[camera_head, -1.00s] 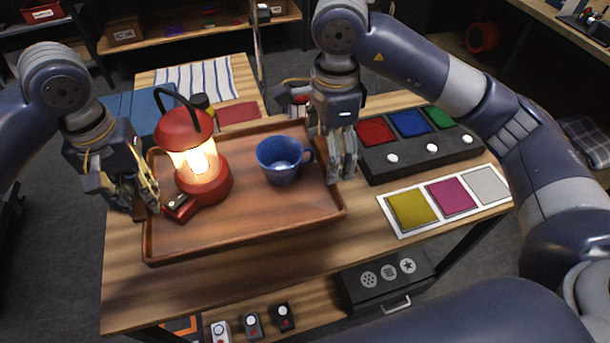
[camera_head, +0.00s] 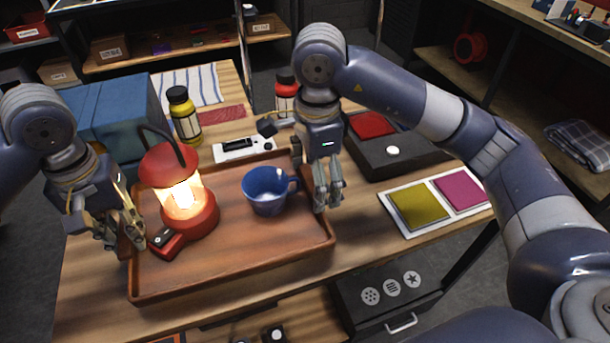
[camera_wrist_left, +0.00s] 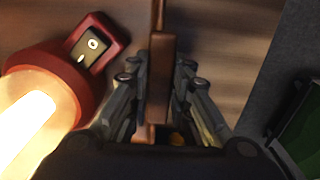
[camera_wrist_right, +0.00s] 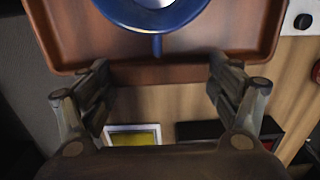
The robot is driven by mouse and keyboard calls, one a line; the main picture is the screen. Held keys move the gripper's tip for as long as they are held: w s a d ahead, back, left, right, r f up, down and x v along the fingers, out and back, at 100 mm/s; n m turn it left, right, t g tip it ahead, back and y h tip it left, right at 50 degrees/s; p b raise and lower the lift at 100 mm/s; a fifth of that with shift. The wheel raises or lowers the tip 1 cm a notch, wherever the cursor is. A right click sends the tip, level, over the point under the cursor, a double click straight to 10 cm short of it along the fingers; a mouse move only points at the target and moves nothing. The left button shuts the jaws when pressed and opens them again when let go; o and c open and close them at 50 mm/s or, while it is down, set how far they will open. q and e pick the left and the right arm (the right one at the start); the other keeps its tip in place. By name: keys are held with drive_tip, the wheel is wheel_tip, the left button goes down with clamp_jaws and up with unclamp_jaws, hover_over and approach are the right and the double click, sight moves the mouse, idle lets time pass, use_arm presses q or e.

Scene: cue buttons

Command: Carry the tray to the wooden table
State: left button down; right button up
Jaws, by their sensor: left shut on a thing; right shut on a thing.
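The brown wooden tray (camera_head: 200,272) shows in the middle of the head view, over a wooden table (camera_head: 90,300). I cannot tell whether it touches the top. It bears a lit red lantern (camera_head: 165,170) at left and a blue mug (camera_head: 265,200) at right. My left gripper (camera_head: 135,238) is shut on the tray's left rim, which runs between its fingers in the left wrist view (camera_wrist_left: 158,90). My right gripper (camera_head: 328,200) is at the right rim, shut on the tray, though its fingers look spread in the right wrist view (camera_wrist_right: 160,85).
Behind the tray stand a blue box (camera_head: 120,115), a yellow bottle (camera_head: 185,118) and a white switch plate (camera_head: 230,150). A dark button panel (camera_head: 410,150) and a board of coloured squares (camera_head: 420,205) lie at right. A black drawer (camera_head: 385,300) is below the front edge.

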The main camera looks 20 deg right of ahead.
drive_tip(key=shift+s, duration=0.1)
idle(0.3)
use_arm(q)
drive_tip(key=shift+f+b, duration=2.5)
drive_tip(key=shift+b, duration=0.15)
use_arm(e)
drive_tip(key=shift+f, duration=2.55)
use_arm(q)
drive_tip(key=c, duration=1.7)
unclamp_jaws()
use_arm(e)
drive_tip(key=o, duration=1.2)
use_arm(q)
drive_tip(key=shift+o, duration=1.2)
use_arm(e)
drive_tip(key=shift+o, duration=1.1)
use_arm(q)
drive_tip(key=shift+s, duration=0.1)
use_arm(e)
drive_tip(key=shift+r, duration=0.1)
use_arm(q)
drive_tip(key=shift+r, duration=0.1)
wheel_tip(320, 180, up, 12)
drive_tip(key=shift+f, duration=0.15)
use_arm(e)
drive_tip(key=shift+r, duration=0.5)
wheel_tip(320, 180, up, 11)
